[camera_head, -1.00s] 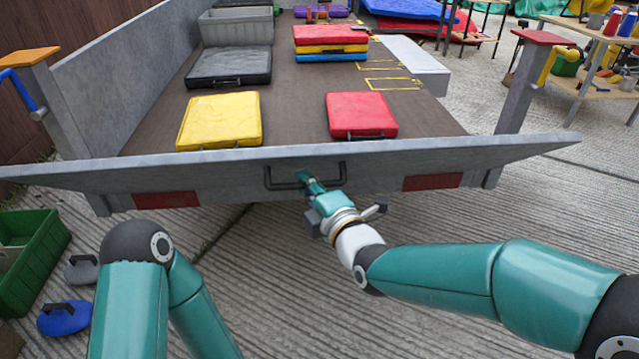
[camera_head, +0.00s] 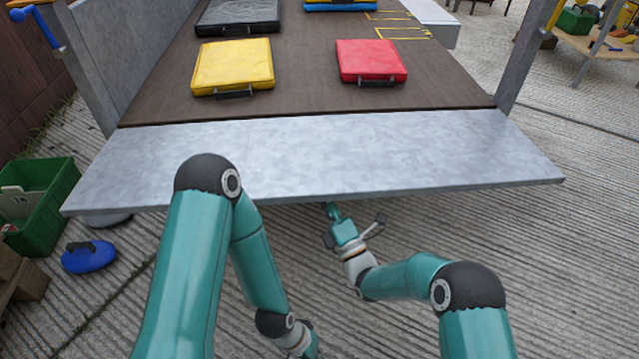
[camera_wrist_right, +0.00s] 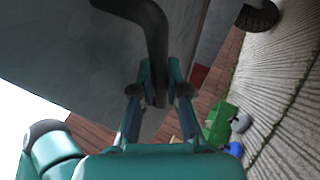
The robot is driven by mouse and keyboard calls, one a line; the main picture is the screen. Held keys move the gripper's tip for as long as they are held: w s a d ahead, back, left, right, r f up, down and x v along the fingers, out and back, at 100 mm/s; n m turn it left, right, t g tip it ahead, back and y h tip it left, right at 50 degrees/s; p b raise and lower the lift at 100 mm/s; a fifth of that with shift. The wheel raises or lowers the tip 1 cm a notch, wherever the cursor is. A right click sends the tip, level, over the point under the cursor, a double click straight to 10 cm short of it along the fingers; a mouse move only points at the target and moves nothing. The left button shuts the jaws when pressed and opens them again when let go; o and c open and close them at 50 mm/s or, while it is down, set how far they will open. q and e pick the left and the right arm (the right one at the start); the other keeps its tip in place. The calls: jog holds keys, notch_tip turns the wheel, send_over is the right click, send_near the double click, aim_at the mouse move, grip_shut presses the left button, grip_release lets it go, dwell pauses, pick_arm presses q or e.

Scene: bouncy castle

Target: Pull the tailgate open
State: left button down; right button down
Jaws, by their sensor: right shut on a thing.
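The grey tailgate (camera_head: 330,150) is folded outward from the brown truck bed (camera_head: 300,95) and lies roughly in line with it, its inner face showing. My right gripper (camera_head: 332,222) is just below the tailgate's outer edge. In the right wrist view my right gripper (camera_wrist_right: 160,90) is shut on the dark bar handle (camera_wrist_right: 155,40) on the tailgate's outer face. The head view hides the handle behind the panel. My left gripper (camera_head: 312,350) hangs low at the bottom edge, away from the tailgate; its fingers are too cut off to read.
A yellow case (camera_head: 232,66) and a red case (camera_head: 370,61) lie on the bed, clear of the tailgate. A green crate (camera_head: 40,200) and a blue disc with a handle (camera_head: 89,257) are on the ground at left.

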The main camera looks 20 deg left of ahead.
jog(key=shift+f, duration=0.45)
jog(key=c, duration=1.2)
grip_release()
jog(key=shift+r, duration=0.1)
jog(key=v, duration=1.2)
